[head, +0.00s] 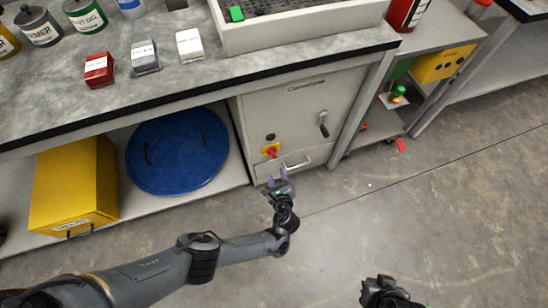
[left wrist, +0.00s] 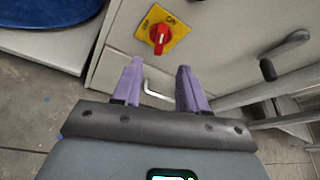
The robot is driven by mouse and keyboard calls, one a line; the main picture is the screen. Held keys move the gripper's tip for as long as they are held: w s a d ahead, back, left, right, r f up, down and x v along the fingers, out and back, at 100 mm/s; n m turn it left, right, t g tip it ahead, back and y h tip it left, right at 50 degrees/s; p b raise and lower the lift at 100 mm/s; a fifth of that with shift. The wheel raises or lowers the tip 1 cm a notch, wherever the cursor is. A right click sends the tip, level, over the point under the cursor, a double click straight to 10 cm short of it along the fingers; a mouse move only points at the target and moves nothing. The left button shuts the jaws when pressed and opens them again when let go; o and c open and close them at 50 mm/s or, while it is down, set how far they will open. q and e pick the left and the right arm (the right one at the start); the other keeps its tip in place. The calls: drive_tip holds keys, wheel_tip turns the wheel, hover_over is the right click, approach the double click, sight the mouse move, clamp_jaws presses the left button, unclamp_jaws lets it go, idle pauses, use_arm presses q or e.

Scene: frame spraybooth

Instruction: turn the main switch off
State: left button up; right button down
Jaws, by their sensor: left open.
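The main switch (head: 271,151) is a red rotary knob on a yellow plate, on the front of a pale cabinet under the bench. It also shows in the left wrist view, a red knob (left wrist: 160,38) on a tilted yellow plate (left wrist: 146,22) with small lettering too blurred to read fully. My left gripper (head: 277,178) is open and empty, just in front of and below the switch. In the left wrist view its purple fingers (left wrist: 160,68) stand apart, with the knob beyond the tips, not between them. My right gripper (head: 388,292) is at the bottom edge, its jaws unclear.
A drawer handle (head: 297,163) lies beside the switch, and a black lever handle (head: 323,124) is to its upper right. A blue round lid (head: 178,150) and a yellow box (head: 74,185) stand on the shelf to the left. Floor in front is mostly clear.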

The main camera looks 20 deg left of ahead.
sight(273, 157)
use_arm(q)
drive_tip(key=b+x, duration=0.6)
drive_tip(key=x, duration=0.2)
drive_tip(key=shift+w+a+f, duration=0.2)
drive_tip(key=shift+w+f, duration=0.1)
drive_tip(key=shift+b+x, duration=0.45)
drive_tip(key=shift+x, duration=0.3)
drive_tip(key=shift+w+r, duration=0.1)
drive_tip(key=shift+r, duration=0.05)
clamp_jaws()
